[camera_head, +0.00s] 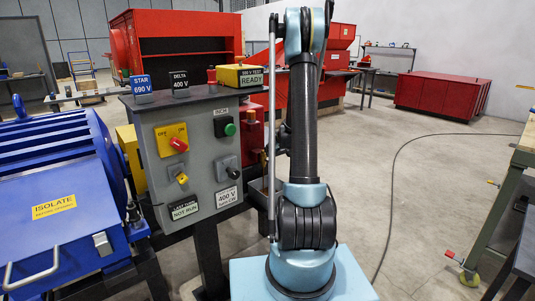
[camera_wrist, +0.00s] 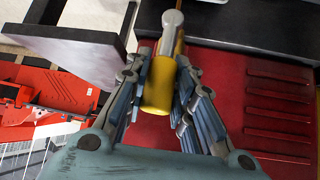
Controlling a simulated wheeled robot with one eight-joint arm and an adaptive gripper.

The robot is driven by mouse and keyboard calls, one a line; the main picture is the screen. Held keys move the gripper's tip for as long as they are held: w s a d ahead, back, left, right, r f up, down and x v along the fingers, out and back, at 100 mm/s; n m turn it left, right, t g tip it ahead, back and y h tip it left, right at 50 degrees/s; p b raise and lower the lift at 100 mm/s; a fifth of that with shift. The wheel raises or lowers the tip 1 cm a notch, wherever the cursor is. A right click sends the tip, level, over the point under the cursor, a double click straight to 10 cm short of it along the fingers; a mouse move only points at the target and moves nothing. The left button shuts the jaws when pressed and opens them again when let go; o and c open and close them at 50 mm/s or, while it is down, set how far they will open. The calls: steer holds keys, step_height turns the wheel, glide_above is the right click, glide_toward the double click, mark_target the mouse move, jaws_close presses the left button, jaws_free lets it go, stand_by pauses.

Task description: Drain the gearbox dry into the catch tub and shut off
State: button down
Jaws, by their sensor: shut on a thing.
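In the wrist view, my gripper (camera_wrist: 160,68) is shut on a yellow cylindrical handle (camera_wrist: 158,86) with a rounded grey end. Fingers lie on both sides of it. Behind the handle is a red ribbed housing (camera_wrist: 278,112), which may be the gearbox; I cannot tell for certain. In the head view my arm rises in the middle and hides part of the scene, and my gripper does not show there.
A grey control panel (camera_head: 203,145) with switches and labels stands left of my arm. A blue guard (camera_head: 66,214) marked ISOLATE is at far left. A red chest (camera_head: 443,96) stands at the back right. A dark cable (camera_head: 392,180) crosses the otherwise clear floor. A bench edge is at right.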

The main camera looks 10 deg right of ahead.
steer(key=shift+w+a, duration=0.1)
steer(key=shift+w, duration=0.05)
steer(key=c, duration=1.3)
jaws_free()
steer(key=shift+c, duration=0.2)
steer(key=shift+s+r, duration=0.2)
steer(key=shift+s, duration=0.1)
steer(key=v, duration=1.1)
steer(key=shift+s, duration=0.15)
